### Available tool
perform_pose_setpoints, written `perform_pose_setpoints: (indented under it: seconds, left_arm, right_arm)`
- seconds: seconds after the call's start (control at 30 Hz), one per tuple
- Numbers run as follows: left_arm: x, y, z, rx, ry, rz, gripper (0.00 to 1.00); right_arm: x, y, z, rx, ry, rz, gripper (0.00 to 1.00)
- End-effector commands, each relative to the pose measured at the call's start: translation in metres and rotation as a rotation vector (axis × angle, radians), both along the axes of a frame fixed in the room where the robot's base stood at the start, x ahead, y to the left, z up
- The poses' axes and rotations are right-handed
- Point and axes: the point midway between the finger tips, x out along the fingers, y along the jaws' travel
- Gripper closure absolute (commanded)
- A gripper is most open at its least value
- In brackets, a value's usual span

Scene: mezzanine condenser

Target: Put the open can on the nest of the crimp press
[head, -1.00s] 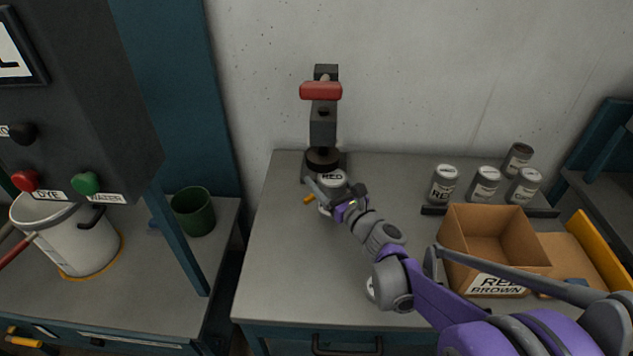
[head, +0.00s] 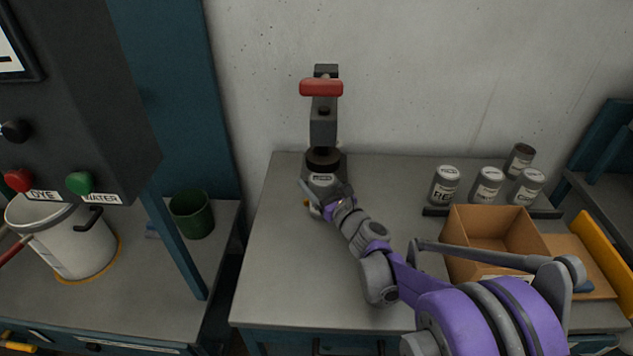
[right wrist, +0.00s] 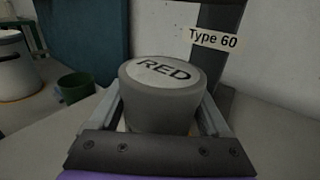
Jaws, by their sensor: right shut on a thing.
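The crimp press (head: 323,125) stands at the back left of the bench, with a red handle on top and a dark round head. Its column shows in the right wrist view with a "Type 60" label (right wrist: 213,38). My right gripper (head: 324,192) is shut on a grey can (right wrist: 158,100) with a pale round top reading RED. It holds the can upright, at the foot of the press, just below the dark head. The nest is hidden by the can and gripper, so I cannot tell whether the can touches it. My left gripper is out of view.
Several labelled cans (head: 445,186) stand at the back right, behind an open cardboard box (head: 490,232). The bench middle (head: 285,265) is clear. A green cup (head: 192,214) and white bucket (head: 70,240) stand on the left bench, near a dark dispenser (head: 90,100).

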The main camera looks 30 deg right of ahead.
Motion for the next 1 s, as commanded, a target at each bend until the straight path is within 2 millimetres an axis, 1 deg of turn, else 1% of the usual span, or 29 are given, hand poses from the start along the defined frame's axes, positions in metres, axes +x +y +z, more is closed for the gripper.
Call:
perform_pose_setpoints:
  seconds: [0.17, 0.2, 0.27, 0.3, 0.53, 0.6, 0.67, 0.77, 1.0]
  left_arm:
    - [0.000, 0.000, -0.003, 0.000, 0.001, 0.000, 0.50]
    - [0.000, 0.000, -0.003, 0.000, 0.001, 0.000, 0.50]
    - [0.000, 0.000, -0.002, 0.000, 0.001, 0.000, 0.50]
    - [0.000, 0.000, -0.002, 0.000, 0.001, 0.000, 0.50]
    - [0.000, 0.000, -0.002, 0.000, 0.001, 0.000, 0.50]
    - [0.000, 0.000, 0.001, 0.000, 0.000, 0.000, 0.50]
    - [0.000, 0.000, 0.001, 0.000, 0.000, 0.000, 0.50]
    - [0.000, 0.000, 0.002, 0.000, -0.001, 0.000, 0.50]
    - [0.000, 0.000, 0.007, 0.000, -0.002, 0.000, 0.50]
  right_arm:
    - [0.000, 0.000, -0.003, 0.000, 0.000, 0.000, 1.00]
    - [0.000, 0.000, -0.004, 0.000, 0.000, 0.000, 0.18]
    - [0.000, 0.000, -0.003, 0.000, 0.000, 0.000, 0.07]
    - [0.000, 0.000, -0.003, 0.000, 0.000, 0.000, 0.00]
    - [0.000, 0.000, -0.002, 0.000, 0.000, 0.000, 0.00]
    - [0.000, 0.000, 0.001, 0.000, 0.000, 0.000, 0.00]
    - [-0.005, -0.001, 0.001, 0.000, 0.000, -0.001, 0.00]
    - [-0.020, -0.002, 0.001, -0.001, 0.000, -0.003, 0.00]
    - [-0.073, -0.004, 0.001, -0.001, 0.000, -0.003, 0.00]
